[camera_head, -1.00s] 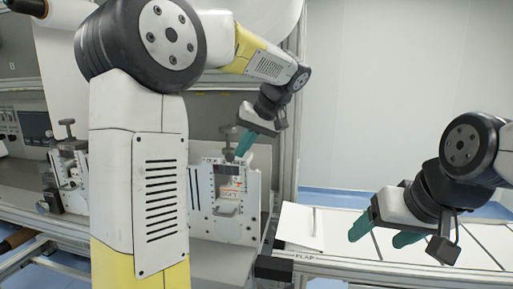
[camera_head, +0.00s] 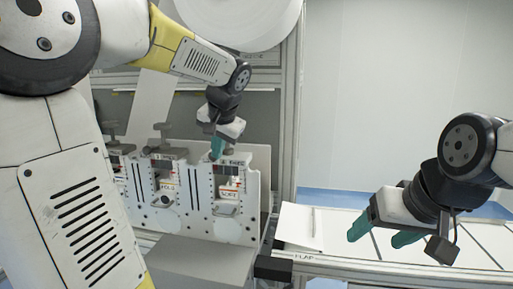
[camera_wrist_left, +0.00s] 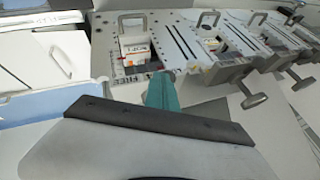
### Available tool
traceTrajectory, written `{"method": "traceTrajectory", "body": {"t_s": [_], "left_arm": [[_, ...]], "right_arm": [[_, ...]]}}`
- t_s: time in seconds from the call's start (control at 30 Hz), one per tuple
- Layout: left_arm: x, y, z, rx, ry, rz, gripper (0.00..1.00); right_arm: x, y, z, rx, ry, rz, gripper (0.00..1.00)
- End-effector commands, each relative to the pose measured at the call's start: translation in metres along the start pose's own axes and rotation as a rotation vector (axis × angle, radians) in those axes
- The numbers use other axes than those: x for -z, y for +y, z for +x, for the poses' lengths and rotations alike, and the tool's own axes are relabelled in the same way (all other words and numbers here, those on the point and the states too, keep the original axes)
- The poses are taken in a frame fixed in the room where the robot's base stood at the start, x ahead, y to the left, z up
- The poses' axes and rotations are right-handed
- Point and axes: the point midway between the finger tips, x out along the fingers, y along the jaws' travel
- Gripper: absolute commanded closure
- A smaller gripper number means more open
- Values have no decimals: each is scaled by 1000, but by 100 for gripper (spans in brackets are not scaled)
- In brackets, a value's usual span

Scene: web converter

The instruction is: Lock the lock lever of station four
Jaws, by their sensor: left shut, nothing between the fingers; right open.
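A row of white stations stands on the machine. The rightmost one (camera_head: 232,205), which I take for station four, has a label and a small handle on its front. My left gripper (camera_head: 216,149) is shut and empty, its teal fingertips pointing down at the top of this station. Whether they touch its lock lever I cannot tell; the gripper hides much of that area. In the left wrist view the shut teal fingers (camera_wrist_left: 161,92) lie over the edge of the nearest station (camera_wrist_left: 185,70). My right gripper (camera_head: 383,233) is open and empty over the table at right.
Neighbouring stations carry grey T-shaped levers (camera_head: 164,130); such levers also show in the left wrist view (camera_wrist_left: 255,98). A large white roll (camera_head: 240,20) hangs above. A white table (camera_head: 335,225) lies at right. A grey ledge (camera_head: 195,260) lies in front of the stations.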

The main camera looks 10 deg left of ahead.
Motion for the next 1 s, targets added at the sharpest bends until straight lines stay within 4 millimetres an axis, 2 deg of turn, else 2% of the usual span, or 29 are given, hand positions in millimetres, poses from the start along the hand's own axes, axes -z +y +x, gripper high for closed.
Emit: {"method": "traceTrajectory", "body": {"t_s": [0.3, 1.0], "left_arm": [[-3, -9, 3, 1, -3, -1, 100], [-2, -10, 3, 1, -2, -1, 100]], "right_arm": [[0, 0, 0, 0, 0, 0, 29], [0, 0, 0, 0, 0, 0, 29]]}}
